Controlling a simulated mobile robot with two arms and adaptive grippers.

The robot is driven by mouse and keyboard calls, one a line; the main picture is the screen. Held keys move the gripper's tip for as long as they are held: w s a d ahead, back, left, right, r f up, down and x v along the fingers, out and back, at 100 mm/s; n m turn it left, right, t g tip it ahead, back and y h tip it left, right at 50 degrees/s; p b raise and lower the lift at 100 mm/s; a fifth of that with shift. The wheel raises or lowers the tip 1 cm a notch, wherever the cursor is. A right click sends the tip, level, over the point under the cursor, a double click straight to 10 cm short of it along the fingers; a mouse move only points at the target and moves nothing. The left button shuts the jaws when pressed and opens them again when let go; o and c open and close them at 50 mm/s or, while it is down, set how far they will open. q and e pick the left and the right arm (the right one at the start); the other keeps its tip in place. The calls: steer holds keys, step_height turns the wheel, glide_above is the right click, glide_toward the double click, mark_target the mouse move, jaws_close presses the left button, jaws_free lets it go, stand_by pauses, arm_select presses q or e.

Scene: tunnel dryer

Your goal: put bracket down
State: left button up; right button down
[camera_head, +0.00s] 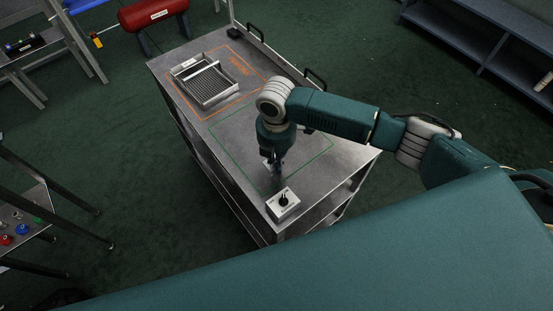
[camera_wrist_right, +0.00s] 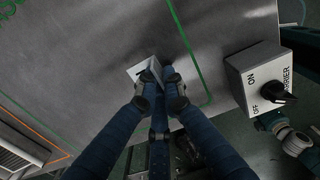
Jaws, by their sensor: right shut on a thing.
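My right gripper (camera_head: 275,168) points down over the green-outlined area of the cart top (camera_head: 229,143). It is shut on the bracket, a small pale grey angled piece (camera_wrist_right: 147,69) between its fingertips (camera_wrist_right: 161,92) in the right wrist view. In the head view the bracket is mostly hidden by the fingers. In the right wrist view it appears left of a green line (camera_wrist_right: 185,45), over bare metal. I cannot tell whether it touches the surface. My left gripper is not in view.
A switch box (camera_head: 283,204) with a black knob stands near the cart's front corner, close to the gripper; it also shows in the right wrist view (camera_wrist_right: 242,72). A slatted metal tray (camera_head: 205,82) sits within the orange outline. Black handles (camera_head: 316,78) line the far edge.

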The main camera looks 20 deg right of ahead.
steer(key=c, duration=1.9)
jaws_free()
steer(key=shift+f, duration=0.1)
step_height(320, 180, up, 12)
steer(key=b, duration=0.1)
